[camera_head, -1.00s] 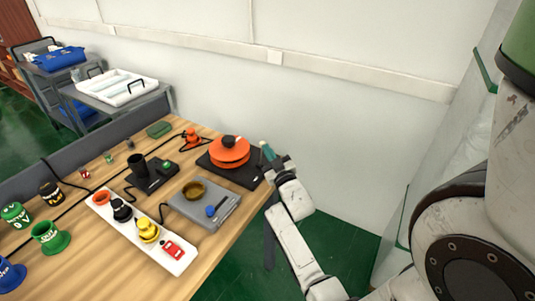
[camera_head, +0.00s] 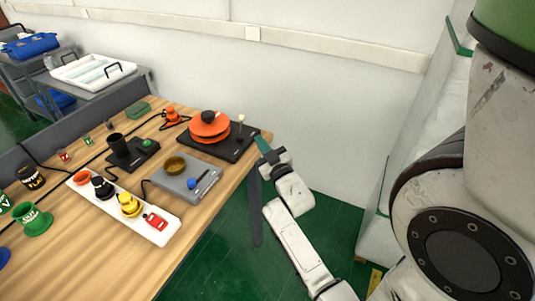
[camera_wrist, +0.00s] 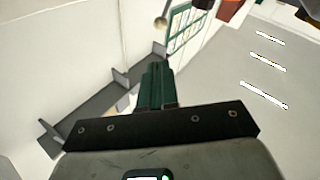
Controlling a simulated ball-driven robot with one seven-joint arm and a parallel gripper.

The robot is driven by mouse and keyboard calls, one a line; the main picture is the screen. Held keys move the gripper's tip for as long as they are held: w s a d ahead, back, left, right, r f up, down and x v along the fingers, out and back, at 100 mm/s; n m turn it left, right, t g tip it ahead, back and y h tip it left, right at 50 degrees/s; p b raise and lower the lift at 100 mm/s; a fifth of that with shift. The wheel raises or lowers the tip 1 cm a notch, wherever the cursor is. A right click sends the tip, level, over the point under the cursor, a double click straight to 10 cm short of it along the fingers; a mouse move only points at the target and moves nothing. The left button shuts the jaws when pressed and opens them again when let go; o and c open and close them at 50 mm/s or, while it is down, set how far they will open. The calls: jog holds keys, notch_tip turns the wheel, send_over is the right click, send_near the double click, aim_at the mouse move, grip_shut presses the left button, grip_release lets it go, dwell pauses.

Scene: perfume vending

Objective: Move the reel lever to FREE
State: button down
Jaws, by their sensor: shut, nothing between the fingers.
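The orange reel (camera_head: 209,129) sits on a black base plate (camera_head: 226,151) near the far right corner of the wooden table. The reel lever (camera_head: 240,120), a thin post with a pale knob, stands about upright at the right of the plate. No FREE marking can be read. My gripper (camera_head: 261,143) is shut and empty, just past the table's right edge, to the right of and below the lever, apart from it. In the wrist view the shut green fingers (camera_wrist: 157,72) point up the picture; a pale round knob (camera_wrist: 160,24), seemingly the lever's, shows beyond them.
A grey box (camera_head: 185,183) with a brown dish and blue knob is nearest the reel. A white strip (camera_head: 160,234) with coloured pieces lies in front. A small orange device (camera_head: 172,114) stands behind. Green floor is open right of the table; the wall is behind.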

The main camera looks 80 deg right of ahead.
jog(key=shift+r+b+v, duration=0.15)
jog(key=shift+r+v, duration=0.05)
jog(key=shift+v, duration=0.7)
jog(key=shift+r+b+v, duration=0.15)
jog(key=shift+r+v, duration=0.05)
jog(key=shift+v, duration=0.75)
jog(key=shift+a, duration=0.1)
